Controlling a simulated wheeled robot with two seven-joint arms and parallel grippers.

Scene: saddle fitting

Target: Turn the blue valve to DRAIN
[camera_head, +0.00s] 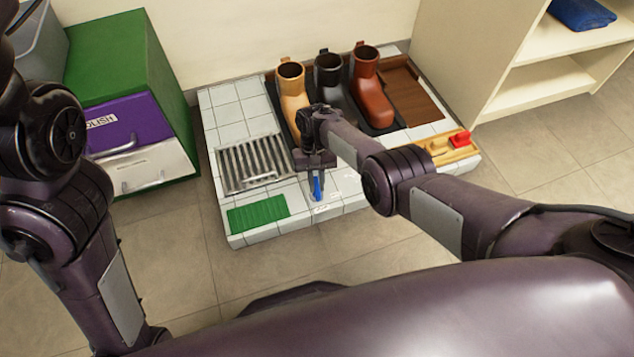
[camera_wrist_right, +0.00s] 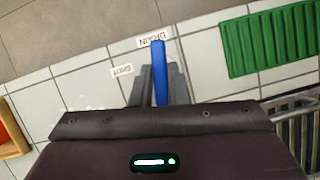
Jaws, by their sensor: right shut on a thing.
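The blue valve (camera_head: 317,189) is on the white tiled platform, near its front edge. In the right wrist view its blue lever (camera_wrist_right: 160,68) points up the picture, its tip at the right part of the DRAIN label (camera_wrist_right: 148,40). The SHUT label (camera_wrist_right: 122,71) lies to the left of the lever. My right gripper (camera_head: 315,184) is shut on the lever, with a finger on each side; it also shows in the right wrist view (camera_wrist_right: 160,95). The valve's base is hidden by the gripper. My left arm shows at the left, but its gripper is out of view.
A green mat (camera_head: 259,214) and a metal grate (camera_head: 252,163) lie left of the valve. Tan (camera_head: 291,88), black (camera_head: 328,75) and brown (camera_head: 366,82) boots stand behind. A red-topped item (camera_head: 461,139) sits right. A green cabinet (camera_head: 125,55) stands left, shelves (camera_head: 535,85) right.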

